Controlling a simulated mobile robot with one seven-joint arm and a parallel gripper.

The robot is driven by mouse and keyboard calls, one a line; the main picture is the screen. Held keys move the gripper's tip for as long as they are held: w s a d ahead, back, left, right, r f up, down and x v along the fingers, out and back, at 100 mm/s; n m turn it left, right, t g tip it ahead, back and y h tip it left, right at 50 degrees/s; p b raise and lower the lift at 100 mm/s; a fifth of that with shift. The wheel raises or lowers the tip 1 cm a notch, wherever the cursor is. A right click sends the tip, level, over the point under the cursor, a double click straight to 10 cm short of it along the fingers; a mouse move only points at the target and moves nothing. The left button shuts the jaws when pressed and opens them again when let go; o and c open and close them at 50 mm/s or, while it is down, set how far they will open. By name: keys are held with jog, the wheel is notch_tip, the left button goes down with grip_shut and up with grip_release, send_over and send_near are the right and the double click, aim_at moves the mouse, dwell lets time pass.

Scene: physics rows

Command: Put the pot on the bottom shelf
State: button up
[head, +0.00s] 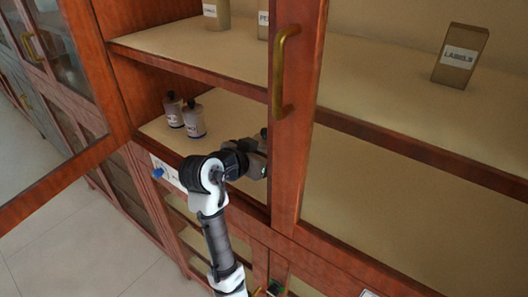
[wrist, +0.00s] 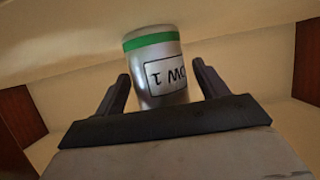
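A silver pot (wrist: 160,75) with a green band and a label that reads upside down shows in the wrist view. My gripper (wrist: 162,88) has its two dark fingers spread, one on each side of the pot's near part. A gap shows between the pot and the right finger; the left finger is close to the pot's edge, and I cannot tell if it touches. In the head view, my gripper (head: 258,160) reaches into the cabinet's lower visible compartment, behind the door's frame. I cannot make out the silver pot in the head view.
Two grey jars with dark lids (head: 173,109) (head: 194,121) stand on the shelf (head: 232,112) left of my gripper. The upper shelf (head: 200,45) holds boxes, including a LABELS box (head: 461,56). A glass door with a brass handle (head: 284,72) stands right of my gripper.

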jog(key=shift+r, duration=0.25)
jog(key=shift+s+a, duration=0.25)
jog(key=shift+s, duration=0.05)
jog(key=b+v, duration=0.2)
jog(key=v, duration=0.9)
jog(key=shift+s+a, duration=0.1)
